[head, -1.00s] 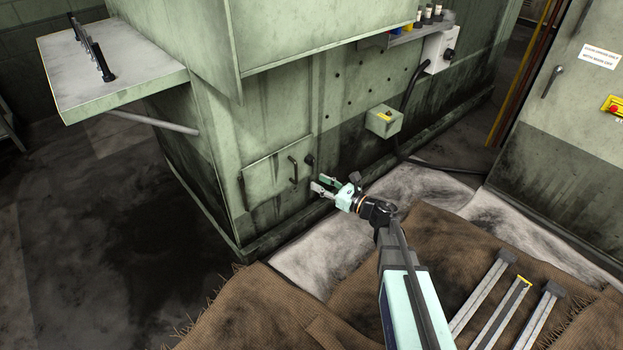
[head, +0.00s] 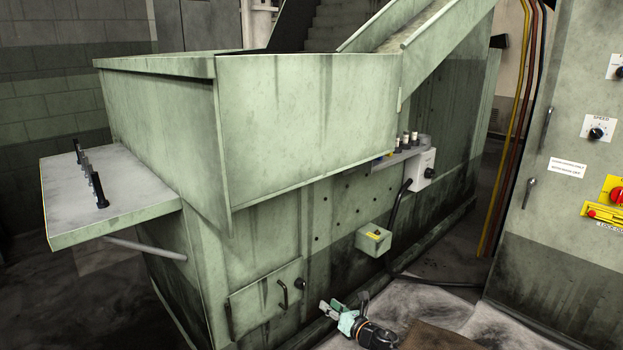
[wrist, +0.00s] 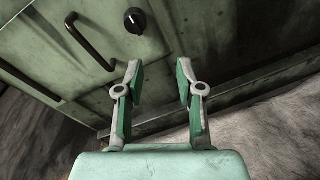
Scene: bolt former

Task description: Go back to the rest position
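My gripper (head: 330,310) shows low in the head view, in front of the lower side of a green machine. In the wrist view its two fingers (wrist: 158,85) stand apart with nothing between them, so it is open and empty. Beyond the fingers are the machine's lower panel, a dark bar handle (wrist: 90,42) and a black knob (wrist: 135,20). The gripper looks apart from the panel. Most of my arm is below the head view's edge.
The machine's small door (head: 265,297) is closed. A yellow-labelled box (head: 373,239) sticks out to the right of it. A side shelf (head: 120,213) juts out at left. A control cabinet (head: 565,220) stands at right. Floor mats lie below.

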